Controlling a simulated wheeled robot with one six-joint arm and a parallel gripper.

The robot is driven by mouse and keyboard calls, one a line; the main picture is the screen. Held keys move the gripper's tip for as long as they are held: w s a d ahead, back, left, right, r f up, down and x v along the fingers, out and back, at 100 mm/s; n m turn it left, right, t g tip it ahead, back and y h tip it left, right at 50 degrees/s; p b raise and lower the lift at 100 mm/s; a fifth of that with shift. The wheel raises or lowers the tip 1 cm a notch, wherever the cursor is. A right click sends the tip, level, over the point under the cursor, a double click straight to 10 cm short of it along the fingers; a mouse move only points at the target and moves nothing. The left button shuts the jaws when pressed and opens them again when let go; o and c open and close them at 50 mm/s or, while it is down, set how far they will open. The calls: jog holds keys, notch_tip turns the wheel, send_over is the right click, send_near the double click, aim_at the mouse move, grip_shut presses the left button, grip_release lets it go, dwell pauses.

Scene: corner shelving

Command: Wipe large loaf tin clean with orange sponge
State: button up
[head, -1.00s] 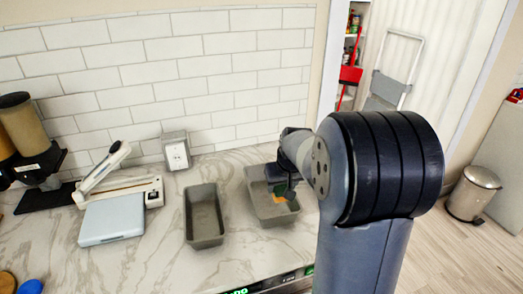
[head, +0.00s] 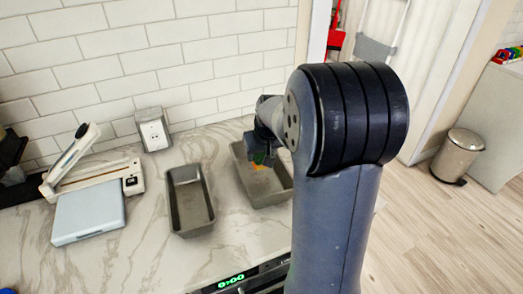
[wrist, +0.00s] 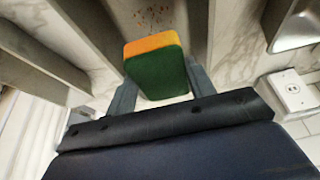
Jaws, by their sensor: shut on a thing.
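The wider grey loaf tin (head: 272,194), on the right of two, rests on the marble counter. My gripper (head: 263,150) reaches into or just over its back part, shut on the orange sponge (head: 258,160). In the wrist view, the sponge (wrist: 153,44) shows an orange layer and a green layer between the two fingers of my gripper (wrist: 160,76). Beyond it, reddish specks (wrist: 153,13) mark the tin floor. I cannot tell whether the sponge touches the floor. My arm hides part of the tin's right side.
A narrower grey tin (head: 190,203) stands close on the left. Further left are a white scale-like device (head: 88,213) and a lever tool (head: 75,150). A wall outlet (head: 153,132) is behind. The counter's front edge has a clock display (head: 230,281).

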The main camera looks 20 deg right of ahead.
jog(key=shift+f+b, duration=2.55)
jog(key=shift+f, duration=1)
jog(key=shift+f+b, duration=0.5)
jog(key=shift+f, duration=0.05)
jog(key=shift+w, duration=0.1)
